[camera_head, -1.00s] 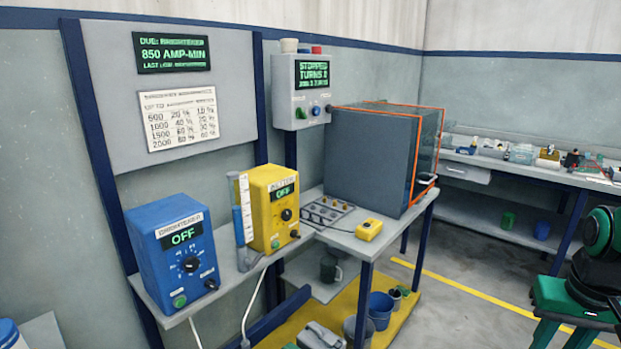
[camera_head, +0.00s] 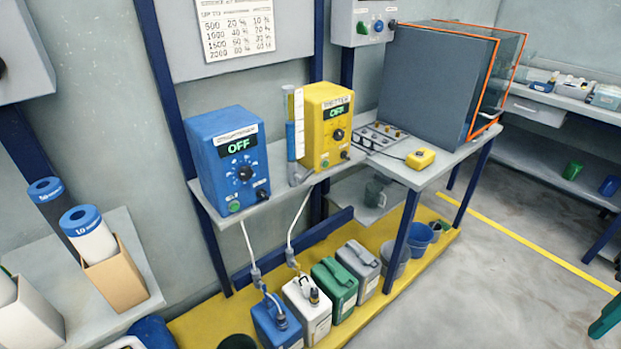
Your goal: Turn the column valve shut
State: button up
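A clear upright column (camera_head: 294,135) with blue liquid in it and a white scale strip stands on a narrow grey shelf (camera_head: 262,200). It is between a blue pump box (camera_head: 232,165) and a yellow pump box (camera_head: 328,128), both showing OFF. A small grey part (camera_head: 298,178) is at the foot of the column. I cannot tell whether it is the valve or how it is set. My gripper is not in view.
Blue, white, green and grey jugs (camera_head: 335,290) stand on the yellow floor platform below. A grey tank (camera_head: 435,85) and a yellow pendant (camera_head: 420,158) are on the bench to the right. Blue-capped cylinders (camera_head: 88,233) stand at left.

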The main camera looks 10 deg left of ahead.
aim_at(301, 180)
jog(key=u, duration=0.55)
jog(key=k, duration=1.3)
jog(key=u, duration=0.65)
jog(key=i, duration=1.55)
jog(key=z, duration=0.8)
